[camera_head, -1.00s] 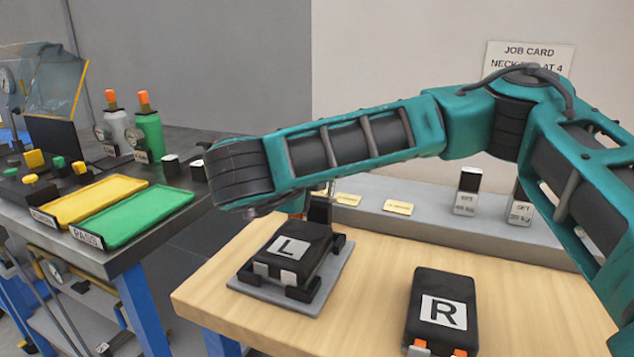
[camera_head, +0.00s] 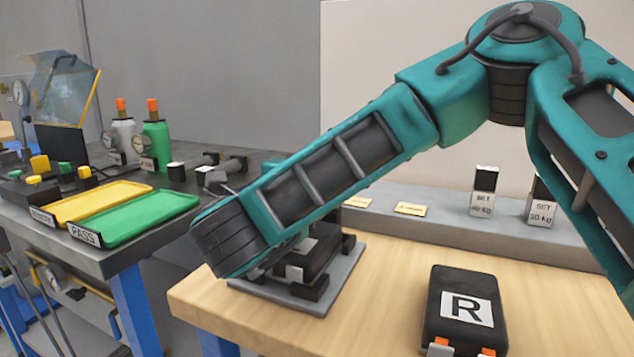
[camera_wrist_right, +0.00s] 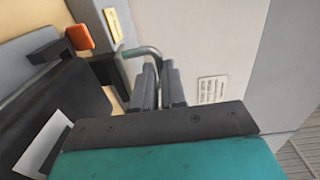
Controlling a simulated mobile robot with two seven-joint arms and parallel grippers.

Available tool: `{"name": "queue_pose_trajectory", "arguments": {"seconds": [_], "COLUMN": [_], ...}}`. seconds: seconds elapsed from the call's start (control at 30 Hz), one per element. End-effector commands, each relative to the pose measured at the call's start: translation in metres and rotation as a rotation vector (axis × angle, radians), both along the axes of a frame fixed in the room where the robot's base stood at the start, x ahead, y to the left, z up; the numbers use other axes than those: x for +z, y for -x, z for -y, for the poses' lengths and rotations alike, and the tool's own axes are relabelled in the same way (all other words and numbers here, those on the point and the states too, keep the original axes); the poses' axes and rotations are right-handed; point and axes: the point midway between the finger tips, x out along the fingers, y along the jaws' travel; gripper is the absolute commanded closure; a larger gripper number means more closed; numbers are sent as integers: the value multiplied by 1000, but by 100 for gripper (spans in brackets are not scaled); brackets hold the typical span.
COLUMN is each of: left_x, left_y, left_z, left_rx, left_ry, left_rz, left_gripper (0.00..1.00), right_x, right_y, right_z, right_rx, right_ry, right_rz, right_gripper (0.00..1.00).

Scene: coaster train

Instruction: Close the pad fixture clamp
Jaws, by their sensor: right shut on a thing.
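The pad fixture's grey base plate (camera_head: 345,283) lies at the left edge of the wooden bench, holding a black pad (camera_head: 322,260); my right forearm hides much of both. In the right wrist view the black pad (camera_wrist_right: 80,88) with its white label is at left, an orange clamp tip (camera_wrist_right: 79,37) beside its far edge. A bent grey metal bar (camera_wrist_right: 139,51), seemingly the clamp lever, runs between the fingers of my right gripper (camera_wrist_right: 159,68), which is shut on it. In the head view my wrist hides the clamp and gripper. My left gripper is not in view.
A second black pad marked R (camera_head: 465,305) lies on the bench at right. Behind it, a grey ledge (camera_head: 430,232) carries brass plates and two set weights (camera_head: 484,192). At left, another table has yellow and green trays (camera_head: 135,218).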

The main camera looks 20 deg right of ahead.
Motion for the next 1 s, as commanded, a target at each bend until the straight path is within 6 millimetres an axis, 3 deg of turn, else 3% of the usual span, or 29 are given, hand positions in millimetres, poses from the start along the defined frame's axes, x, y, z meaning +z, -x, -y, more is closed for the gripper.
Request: {"name": "queue_pose_trajectory", "arguments": {"seconds": [0.1,0.13,0.4,0.73,1.0], "left_x": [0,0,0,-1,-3], "left_y": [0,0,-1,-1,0], "left_z": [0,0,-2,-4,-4], "left_rx": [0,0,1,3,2], "left_ry": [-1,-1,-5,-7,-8], "left_rz": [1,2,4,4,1], "left_gripper": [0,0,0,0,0], "right_x": [1,1,0,1,3], "right_y": [0,0,0,3,32], "right_z": [-1,-1,0,-5,-38], "right_rx": [2,2,1,4,8], "right_ry": [-3,-3,-2,1,6], "right_rz": [4,4,1,1,3], "right_gripper": [100,88,64,64,64]}}
